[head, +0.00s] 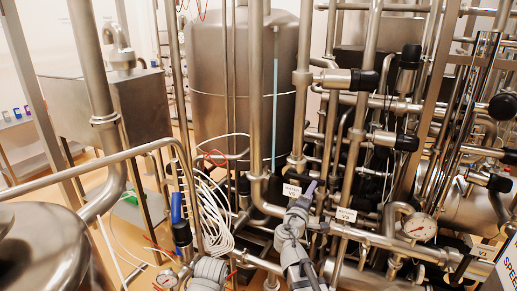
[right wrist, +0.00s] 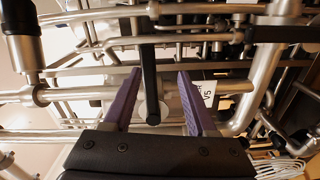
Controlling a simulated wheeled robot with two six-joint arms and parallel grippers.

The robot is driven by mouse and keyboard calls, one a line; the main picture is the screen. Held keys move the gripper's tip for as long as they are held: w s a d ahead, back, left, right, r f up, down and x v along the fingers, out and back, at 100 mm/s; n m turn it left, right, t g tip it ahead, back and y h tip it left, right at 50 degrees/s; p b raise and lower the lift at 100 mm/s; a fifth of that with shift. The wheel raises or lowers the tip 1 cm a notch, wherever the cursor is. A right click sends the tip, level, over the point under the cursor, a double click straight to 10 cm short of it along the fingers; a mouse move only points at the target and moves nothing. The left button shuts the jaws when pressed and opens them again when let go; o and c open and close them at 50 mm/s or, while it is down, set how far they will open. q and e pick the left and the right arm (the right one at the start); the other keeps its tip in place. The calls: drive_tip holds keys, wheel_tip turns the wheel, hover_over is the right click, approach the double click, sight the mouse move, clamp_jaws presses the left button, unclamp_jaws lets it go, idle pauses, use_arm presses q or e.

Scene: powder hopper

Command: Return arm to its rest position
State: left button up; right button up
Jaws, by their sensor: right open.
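My right gripper (head: 309,189) is in the lower middle of the head view, among the pipes, with its grey arm below it. In the right wrist view its two purple fingers (right wrist: 159,72) stand apart, open. A black lever (right wrist: 150,70) shows between the fingers in that picture; its depth relative to the fingertips is hard to tell, and no grip on it shows. A white label marked V5 (right wrist: 207,94) is just right of the right finger. It also shows as a white label in the head view (head: 292,191). My left gripper is not seen.
Dense steel pipes and valves (head: 384,138) crowd the right side. A large tank (head: 210,80) stands behind the gripper. Another vessel (head: 45,250) is at the lower left. White cables (head: 217,215) hang left of the arm. A pressure gauge (head: 420,227) is at right.

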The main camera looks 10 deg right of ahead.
drive_tip(key=s+a+f+m+g+y+b, duration=0.25)
drive_tip(key=s+a+f+g, duration=0.2)
drive_tip(key=f, duration=0.45)
drive_tip(key=s+a+f+m+g+y+b, duration=0.1)
drive_tip(key=s+a+f+m+g+b, duration=0.2)
drive_tip(key=s+f, duration=0.45)
drive_tip(key=s+a+f+g+y+b, duration=0.1)
drive_tip(key=s+a+f+g+y, duration=0.4)
drive_tip(key=s+a+f, duration=0.6)
drive_tip(key=s+a+g, duration=0.2)
drive_tip(key=s+a, duration=0.1)
drive_tip(key=shift+s+a+f, duration=0.15)
drive_tip(key=shift+a+f, duration=0.05)
drive_tip(key=shift+f, duration=0.2)
drive_tip(key=shift+y, duration=0.25)
